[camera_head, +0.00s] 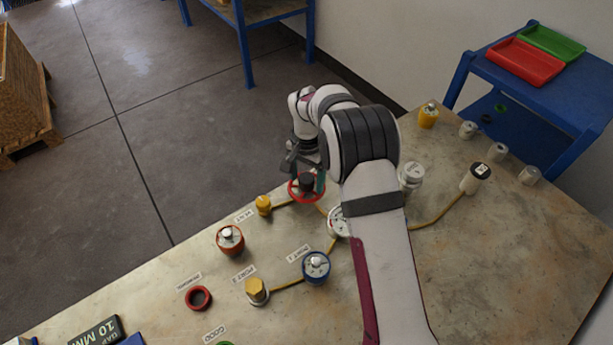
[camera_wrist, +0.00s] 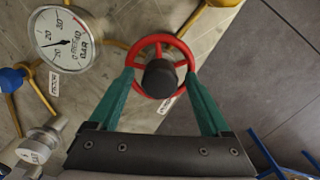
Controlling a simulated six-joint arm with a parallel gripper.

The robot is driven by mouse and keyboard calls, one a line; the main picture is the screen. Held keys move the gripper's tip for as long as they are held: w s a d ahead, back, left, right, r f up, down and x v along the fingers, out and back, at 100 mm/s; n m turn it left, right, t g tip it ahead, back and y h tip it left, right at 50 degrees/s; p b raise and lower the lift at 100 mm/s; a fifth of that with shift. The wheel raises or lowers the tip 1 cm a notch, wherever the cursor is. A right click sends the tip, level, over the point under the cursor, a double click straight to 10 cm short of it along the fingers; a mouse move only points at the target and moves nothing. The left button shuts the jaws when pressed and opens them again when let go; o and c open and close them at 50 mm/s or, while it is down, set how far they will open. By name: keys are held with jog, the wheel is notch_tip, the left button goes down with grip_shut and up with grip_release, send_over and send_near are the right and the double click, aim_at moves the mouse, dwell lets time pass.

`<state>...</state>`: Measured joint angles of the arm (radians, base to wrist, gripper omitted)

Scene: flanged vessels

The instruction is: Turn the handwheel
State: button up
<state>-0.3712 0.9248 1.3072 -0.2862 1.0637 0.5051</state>
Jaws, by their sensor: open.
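The handwheel (camera_head: 294,193) has a red rim and a dark hub, and stands near the table's far edge, partly hidden by my arm in the head view. In the wrist view the handwheel (camera_wrist: 159,42) is in the upper middle, with its black hub (camera_wrist: 159,78) facing the camera. My gripper (camera_wrist: 158,80) is open, with one green finger on each side of the wheel. The fingertips lie close to the rim in the picture; I cannot tell whether they touch it. In the head view my gripper (camera_head: 308,172) is at the wheel.
A dial gauge (camera_wrist: 62,40) stands beside the wheel, with yellow pipe (camera_wrist: 194,17) nearby. An orange vessel (camera_head: 230,240), a blue-flanged vessel (camera_head: 316,266) and a red ring (camera_head: 198,298) are on the table. A blue cart (camera_head: 560,85) with trays stands at the right.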

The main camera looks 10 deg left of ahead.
aim_at(307, 178)
notch_tip(307, 178, up, 16)
dwell(0.3)
jog(key=s+d+r, duration=0.6)
jog(key=s+d, duration=0.2)
jog(key=s, duration=0.2)
jog(key=s+d+f, duration=0.1)
jog(key=s+d, duration=0.1)
jog(key=s, duration=0.5)
jog(key=s+d+f+y, duration=0.1)
jog(key=s+d+f, duration=0.1)
jog(key=s, duration=0.6)
jog(key=s+d+f, duration=0.1)
jog(key=s+d, duration=0.1)
jog(key=s, duration=0.6)
jog(key=shift+s+d+f+m+y, duration=0.25)
jog(key=shift+d+m+y, duration=0.05)
jog(key=shift+m+y, duration=0.1)
jog(key=shift+w, duration=0.1)
